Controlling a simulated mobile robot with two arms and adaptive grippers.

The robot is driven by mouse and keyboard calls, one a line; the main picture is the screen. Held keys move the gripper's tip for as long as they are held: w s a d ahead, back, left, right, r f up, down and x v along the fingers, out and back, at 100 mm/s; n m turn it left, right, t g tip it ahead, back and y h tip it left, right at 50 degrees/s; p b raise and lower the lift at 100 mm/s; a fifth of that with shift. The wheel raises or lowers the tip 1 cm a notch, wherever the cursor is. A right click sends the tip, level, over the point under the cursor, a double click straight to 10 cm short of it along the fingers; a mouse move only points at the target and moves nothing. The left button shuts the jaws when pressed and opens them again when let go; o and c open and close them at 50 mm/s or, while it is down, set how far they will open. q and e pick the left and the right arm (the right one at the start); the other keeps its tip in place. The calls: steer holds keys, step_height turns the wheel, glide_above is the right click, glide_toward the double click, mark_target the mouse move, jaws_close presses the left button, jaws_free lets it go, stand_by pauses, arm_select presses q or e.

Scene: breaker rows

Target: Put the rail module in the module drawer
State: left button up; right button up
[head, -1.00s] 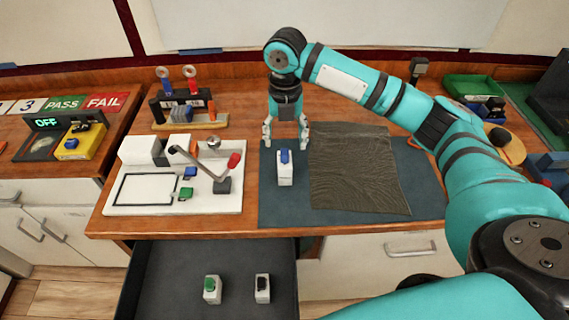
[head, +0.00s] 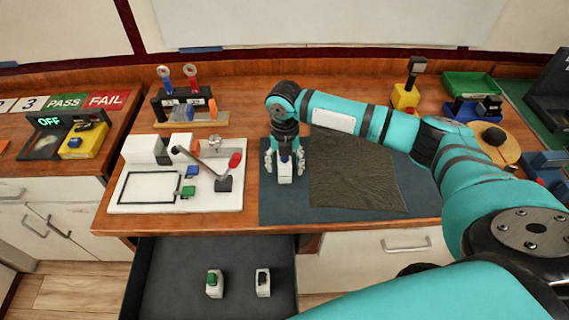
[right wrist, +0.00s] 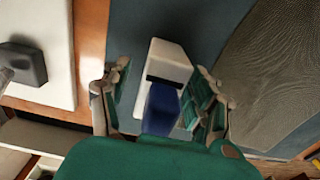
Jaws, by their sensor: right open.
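The rail module, a white block with a blue lever, stands on the dark mat; it shows in the head view (head: 285,172) and in the right wrist view (right wrist: 169,62). My right gripper (head: 285,174) is open and down around it. In the right wrist view one finger of the right gripper (right wrist: 160,105) is on each side of the module, with a visible gap on the left. The module drawer (head: 180,265) is pulled open below the counter. Inside it stand a green-topped module (head: 214,284) and a black-topped module (head: 263,282). My left gripper is not in view.
A white test board (head: 225,200) with a raised lever sits to the left. A yellow-based stand (head: 405,97) and a green tray (head: 470,84) are at the back right.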

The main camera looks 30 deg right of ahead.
steer(key=c, duration=1.3)
jaws_close()
steer(key=shift+r, duration=0.1)
